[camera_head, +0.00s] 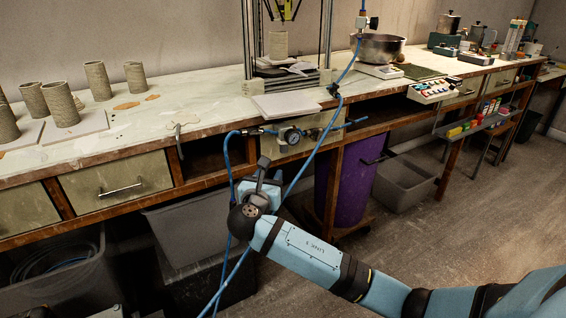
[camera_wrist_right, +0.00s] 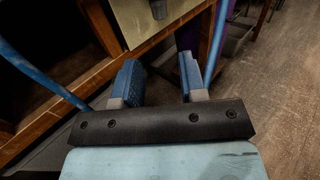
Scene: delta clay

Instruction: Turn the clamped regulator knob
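In the right wrist view a small grey part (camera_wrist_right: 158,9), maybe the knob, is cut off by the top edge, in front of a beige drawer front. My right gripper (camera_head: 266,168) is below and left of the gauge in the head view, apart from it. In the wrist view its two blue fingers (camera_wrist_right: 159,65) stand apart with nothing between them. My left gripper is not in view.
Blue hoses (camera_head: 229,165) hang close to my right gripper. A purple bin (camera_head: 347,185) and grey crate (camera_head: 403,186) stand under the bench. Clay cylinders (camera_head: 97,81) stand at the left of the bench top. The floor at the right is clear.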

